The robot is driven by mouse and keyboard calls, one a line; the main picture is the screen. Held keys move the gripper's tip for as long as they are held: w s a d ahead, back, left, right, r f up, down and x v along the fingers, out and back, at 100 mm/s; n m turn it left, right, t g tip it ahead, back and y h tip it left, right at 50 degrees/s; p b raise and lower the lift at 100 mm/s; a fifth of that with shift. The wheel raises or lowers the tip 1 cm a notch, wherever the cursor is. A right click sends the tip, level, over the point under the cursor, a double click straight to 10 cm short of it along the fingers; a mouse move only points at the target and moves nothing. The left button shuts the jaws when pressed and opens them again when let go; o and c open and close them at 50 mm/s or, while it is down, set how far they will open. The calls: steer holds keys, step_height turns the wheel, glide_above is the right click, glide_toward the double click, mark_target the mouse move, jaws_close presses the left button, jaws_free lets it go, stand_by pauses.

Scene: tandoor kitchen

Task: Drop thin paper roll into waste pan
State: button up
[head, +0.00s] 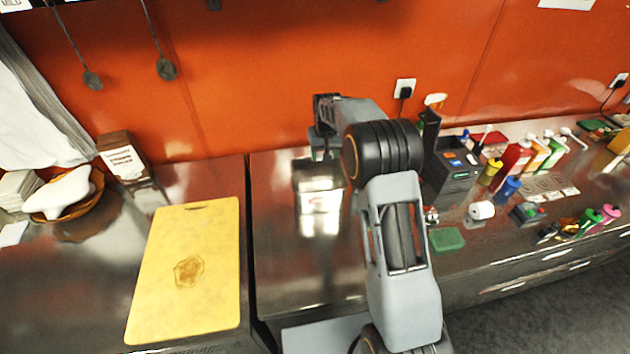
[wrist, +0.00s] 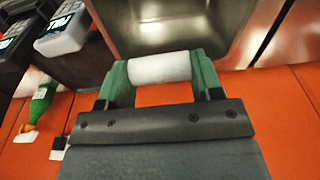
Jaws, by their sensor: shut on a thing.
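The thin paper roll (wrist: 150,68) is a short white cylinder in the wrist view. My gripper (wrist: 160,76) is shut on it, with one green finger at each end. A steel pan with a hollow inside (wrist: 170,25), which looks like the waste pan, lies just beyond the roll at the top of the wrist view. In the head view the pan (head: 318,205) shows as a shiny square on the counter left of my arm. My gripper (head: 318,150) is above its far side there, and the roll is not clearly visible.
A yellow cutting board (head: 190,265) lies on the left counter. Right of my arm stand a dark device (head: 450,165), several bottles, another white roll (head: 481,210) and a green sponge (head: 446,239). The orange wall (head: 230,80) is close behind my gripper.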

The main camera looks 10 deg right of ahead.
step_height(320, 180, down, 6)
steer(key=b, duration=0.3)
steer(key=shift+r+b, duration=0.1)
steer(key=shift+b, duration=0.2)
steer(key=o, duration=1)
steer(key=shift+c, duration=0.2)
step_height(320, 180, up, 14)
steer(key=s+b, duration=0.1)
steer(key=b, duration=0.1)
steer(key=shift+s, duration=0.4)
